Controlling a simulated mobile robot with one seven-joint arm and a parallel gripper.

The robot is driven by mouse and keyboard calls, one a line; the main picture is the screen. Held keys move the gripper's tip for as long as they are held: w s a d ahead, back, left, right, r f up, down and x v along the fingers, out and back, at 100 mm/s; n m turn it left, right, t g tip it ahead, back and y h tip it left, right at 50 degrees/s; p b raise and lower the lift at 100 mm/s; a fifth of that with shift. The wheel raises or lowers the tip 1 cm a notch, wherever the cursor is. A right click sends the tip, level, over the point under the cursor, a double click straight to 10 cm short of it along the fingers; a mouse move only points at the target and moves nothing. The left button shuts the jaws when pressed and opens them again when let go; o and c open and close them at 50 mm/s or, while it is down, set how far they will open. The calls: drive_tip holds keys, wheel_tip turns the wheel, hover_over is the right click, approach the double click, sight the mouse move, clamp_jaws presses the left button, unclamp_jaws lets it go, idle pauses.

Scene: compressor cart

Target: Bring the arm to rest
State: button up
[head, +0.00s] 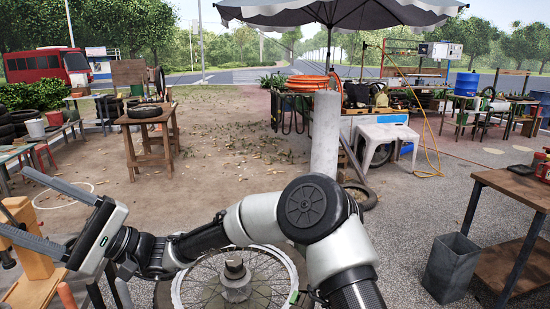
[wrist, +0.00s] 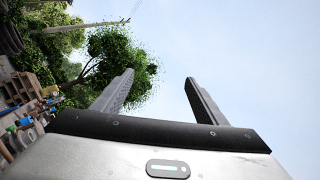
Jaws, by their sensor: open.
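My gripper (head: 14,200) is at the left edge of the head view, with my arm bent across the lower middle. Its two fingers point left and stand wide apart, with nothing visible between them. In the wrist view the gripper (wrist: 160,76) is also open and empty, its fingers against pale sky. That view is rolled sideways, with trees and ground at its left. I cannot tell from these single frames whether the arm is moving.
A spoked wheel (head: 205,280) lies below my arm. An orange wooden piece (head: 30,250) is close behind the gripper. A wooden table (head: 139,131) bears a tyre. A grey bin (head: 451,267) stands beside a workbench (head: 515,188) at right. Open ground (head: 225,140) lies in the middle.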

drive_tip(key=s+d+f+n+t+h, duration=0.3)
drive_tip(key=s+d+f+h, duration=0.5)
drive_tip(key=d+f+h, duration=0.3)
drive_tip(key=w+d+f+m+t+h, duration=0.1)
drive_tip(key=d+f+t+h, duration=0.15)
drive_tip(key=d, duration=0.45)
drive_tip(key=w+d+f+m+t+h, duration=0.1)
drive_tip(key=d+t+h, duration=0.15)
drive_tip(key=d, duration=0.45)
drive_tip(key=w+d+f+m+t+h, duration=0.1)
drive_tip(key=w+d+f+t+h, duration=0.1)
drive_tip(key=d+t, duration=0.35)
drive_tip(key=s+d+r+m+t+h, duration=0.1)
drive_tip(key=d+r+t+h, duration=0.15)
drive_tip(key=d, duration=0.95)
drive_tip(key=s+d+r+m+t+h, duration=0.1)
drive_tip(key=d+m+t+h, duration=0.15)
drive_tip(key=d, duration=0.95)
wheel_tip(320, 180, up, 16)
drive_tip(key=p, duration=1.6)
drive_tip(key=shift+n, duration=0.35)
drive_tip(key=shift+g, duration=0.25)
